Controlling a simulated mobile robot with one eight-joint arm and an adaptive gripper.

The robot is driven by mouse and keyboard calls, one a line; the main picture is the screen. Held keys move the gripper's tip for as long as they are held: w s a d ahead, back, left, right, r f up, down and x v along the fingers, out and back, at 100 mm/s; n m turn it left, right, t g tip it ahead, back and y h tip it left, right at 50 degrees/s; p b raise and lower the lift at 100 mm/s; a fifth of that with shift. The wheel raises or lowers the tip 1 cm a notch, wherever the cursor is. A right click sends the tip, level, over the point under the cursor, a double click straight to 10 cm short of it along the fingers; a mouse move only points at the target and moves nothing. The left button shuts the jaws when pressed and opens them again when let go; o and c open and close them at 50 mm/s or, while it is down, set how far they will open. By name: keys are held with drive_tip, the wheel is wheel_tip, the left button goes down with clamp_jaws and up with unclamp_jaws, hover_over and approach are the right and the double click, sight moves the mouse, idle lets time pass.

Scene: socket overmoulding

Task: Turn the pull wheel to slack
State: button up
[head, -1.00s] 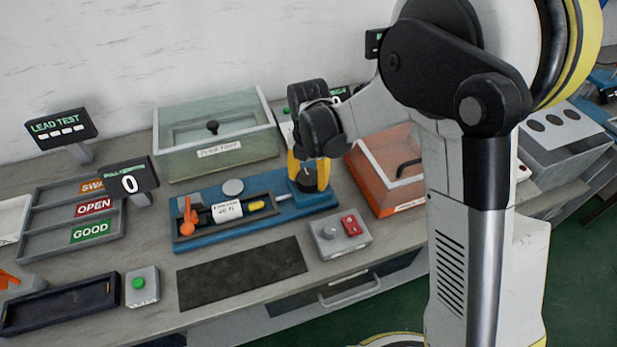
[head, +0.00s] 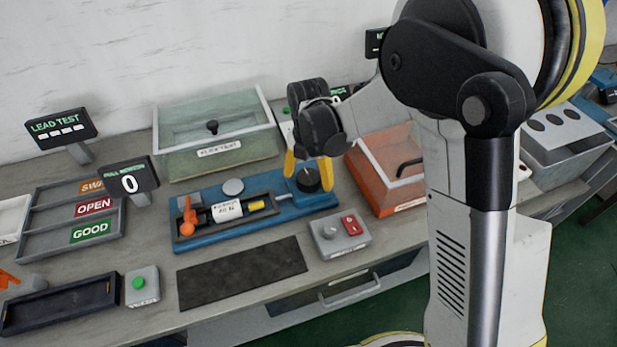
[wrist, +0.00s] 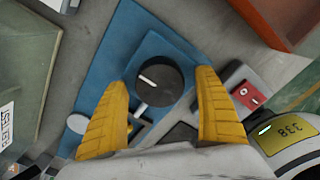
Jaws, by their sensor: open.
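The pull wheel (head: 308,179) is a dark round knob on the right end of the blue pull fixture (head: 320,203). In the wrist view the wheel (wrist: 160,85) shows a white pointer line from its middle toward the left and slightly up. My gripper (head: 309,178) has yellow fingers and is open. In the wrist view its fingers (wrist: 165,95) stand wide apart on either side of the wheel, with a visible gap on both sides. The fixture's tray holds an orange clamp (head: 187,216) and a white labelled part with a yellow end (head: 257,205).
A display (head: 130,183) reads 0. A green-tinted clear box (head: 215,145) stands behind the fixture, and an orange box (head: 385,175) stands close on the right. A grey box with a red switch (head: 340,235) lies in front. The dark mat (head: 242,272) is clear.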

sight(309, 177)
wheel_tip(309, 177, up, 12)
idle(0.4)
drive_tip(key=shift+f, duration=0.1)
drive_tip(key=shift+s, duration=0.1)
